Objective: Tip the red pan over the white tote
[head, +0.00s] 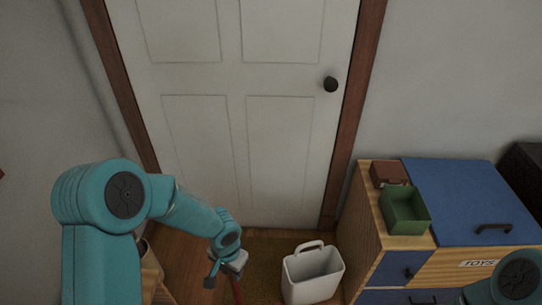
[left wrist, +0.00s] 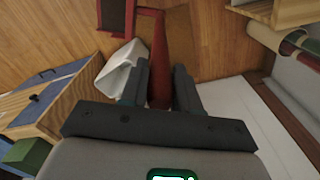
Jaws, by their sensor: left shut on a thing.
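My left gripper (head: 226,268) is at the lower middle of the head view. In the left wrist view its two dark fingers (left wrist: 160,88) are shut on the red handle (left wrist: 160,55) of the pan. In the head view the handle (head: 237,291) runs down out of the picture. Part of the red pan (left wrist: 131,22) shows at the top of the left wrist view; the rest is cut off. The white tote (head: 313,277) stands upright on the floor, right of my left gripper. It also shows in the left wrist view (left wrist: 117,72), partly behind a finger. My right gripper is out of view.
A wooden cabinet with a blue top (head: 460,195) stands right of the tote. A green bin (head: 404,212) and a brown box (head: 388,173) sit on it. A white door (head: 235,110) is behind. A brown mat (head: 263,252) lies before the door. Wooden furniture (head: 150,272) is at left.

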